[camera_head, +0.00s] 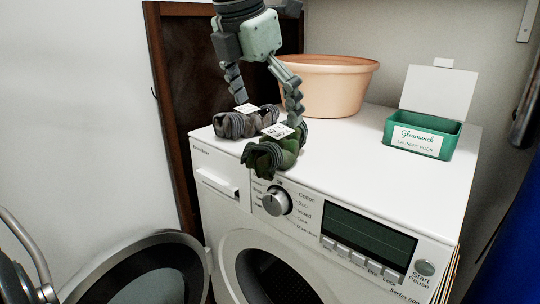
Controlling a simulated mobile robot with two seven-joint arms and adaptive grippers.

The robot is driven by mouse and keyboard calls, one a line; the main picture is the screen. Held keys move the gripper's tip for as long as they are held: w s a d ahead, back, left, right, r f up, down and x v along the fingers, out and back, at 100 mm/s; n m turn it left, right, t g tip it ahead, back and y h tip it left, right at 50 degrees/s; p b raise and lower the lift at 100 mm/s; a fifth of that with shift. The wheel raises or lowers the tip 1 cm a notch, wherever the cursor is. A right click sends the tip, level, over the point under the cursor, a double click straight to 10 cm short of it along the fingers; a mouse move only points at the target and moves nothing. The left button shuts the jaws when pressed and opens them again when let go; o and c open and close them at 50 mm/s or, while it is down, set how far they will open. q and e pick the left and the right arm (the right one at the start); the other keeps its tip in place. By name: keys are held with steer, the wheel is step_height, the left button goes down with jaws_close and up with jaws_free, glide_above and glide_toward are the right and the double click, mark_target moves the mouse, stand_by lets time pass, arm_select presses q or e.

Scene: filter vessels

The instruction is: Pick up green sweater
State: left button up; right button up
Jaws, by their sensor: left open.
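A green rolled bundle, which looks like the green sweater (262,157), lies at the front left of the washing machine top, close to the front edge above the dial. It is tied with dark bands and has a white tag. A grey-brown rolled bundle (232,125) with a white tag lies just behind it. My left gripper (268,110) comes down from above with its fingers spread. One finger is over the grey-brown bundle and the other is over the back of the green one. Whether the fingers touch them is unclear. My right gripper is not in view.
The white washing machine (350,175) has its round door (142,275) swung open to the left. A peach-coloured tub (325,85) stands behind the bundles. A green laundry pod box (422,138) with its lid up is at the right. The top between them is clear.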

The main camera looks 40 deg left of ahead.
mark_target(272, 136)
arm_select(q)
steer(key=x, duration=0.7)
steer(key=shift+f, duration=0.45)
steer(key=shift+c, duration=0.6)
steer(key=c, duration=1.4)
steer(key=shift+r, duration=0.1)
